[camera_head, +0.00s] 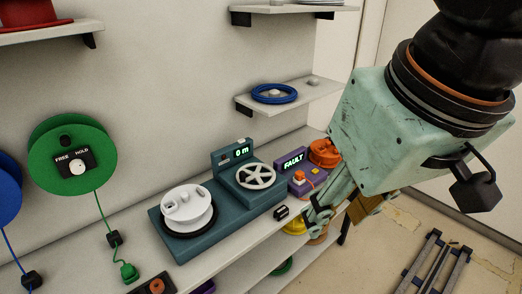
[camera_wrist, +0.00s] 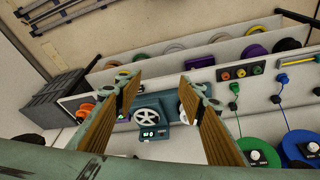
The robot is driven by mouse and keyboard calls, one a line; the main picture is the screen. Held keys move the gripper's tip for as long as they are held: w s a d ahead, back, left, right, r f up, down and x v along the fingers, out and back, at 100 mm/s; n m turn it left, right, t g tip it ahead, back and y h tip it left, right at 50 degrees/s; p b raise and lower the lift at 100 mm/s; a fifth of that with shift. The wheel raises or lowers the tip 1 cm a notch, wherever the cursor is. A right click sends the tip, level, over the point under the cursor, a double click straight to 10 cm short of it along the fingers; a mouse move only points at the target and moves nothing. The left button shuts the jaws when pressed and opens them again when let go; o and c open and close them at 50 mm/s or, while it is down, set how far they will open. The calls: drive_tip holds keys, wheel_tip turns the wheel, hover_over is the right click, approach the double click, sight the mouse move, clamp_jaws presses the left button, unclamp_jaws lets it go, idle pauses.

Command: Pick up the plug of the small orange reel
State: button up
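The small orange reel (camera_head: 324,152) sits at the right end of the bench, beside a purple box (camera_head: 306,184) whose display reads FAULT. A small orange piece (camera_head: 299,176) is on the box's face; I cannot tell whether it is the plug. In the wrist view the orange reel (camera_wrist: 84,112) is at the left, outside the left finger. My gripper (camera_wrist: 160,84) is open and empty, its fingers wide apart over the bench. In the head view my gripper (camera_head: 338,205) is just right of and in front of the purple box and hides part of that bench end.
A teal winding machine (camera_head: 232,205) with a white reel (camera_head: 187,210) and 0 m display stands left of the box. A green reel (camera_head: 72,155) hangs on the wall with its plug (camera_head: 129,272) dangling. A shelf above holds a blue ring (camera_head: 274,94).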

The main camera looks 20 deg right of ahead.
drive_tip(key=shift+w, duration=0.1)
drive_tip(key=w+d+f+n+t+h, duration=0.15)
drive_tip(key=w+d+f, duration=0.4)
drive_tip(key=w, duration=0.85)
drive_tip(key=w+d+f+n+t, duration=0.1)
drive_tip(key=w+d+f+t, duration=0.1)
drive_tip(key=w+d, duration=0.95)
drive_tip(key=w+d+f+n+t+h, duration=0.1)
drive_tip(key=w+d+f, duration=0.3)
drive_tip(key=w, duration=1.2)
drive_tip(key=w+d+f+n+t+y+b, duration=0.1)
drive_tip(key=w+d+f+y, duration=0.15)
drive_tip(key=w+f, duration=0.35)
drive_tip(key=w+d+f+n+t+y, duration=0.15)
drive_tip(key=w+d+f, duration=0.25)
drive_tip(key=f, duration=0.5)
drive_tip(key=s+f+t+y, duration=0.2)
drive_tip(key=s+f+y, duration=0.1)
drive_tip(key=f, duration=0.4)
drive_tip(key=s+d+f+m+t+y, duration=0.1)
drive_tip(key=s+f+t+y, duration=0.2)
drive_tip(key=s+f, duration=0.2)
drive_tip(key=shift+d+f+b, duration=0.15)
drive_tip(key=shift+f+b, duration=0.25)
drive_tip(key=shift+f, duration=0.75)
drive_tip(key=shift+w, duration=0.1)
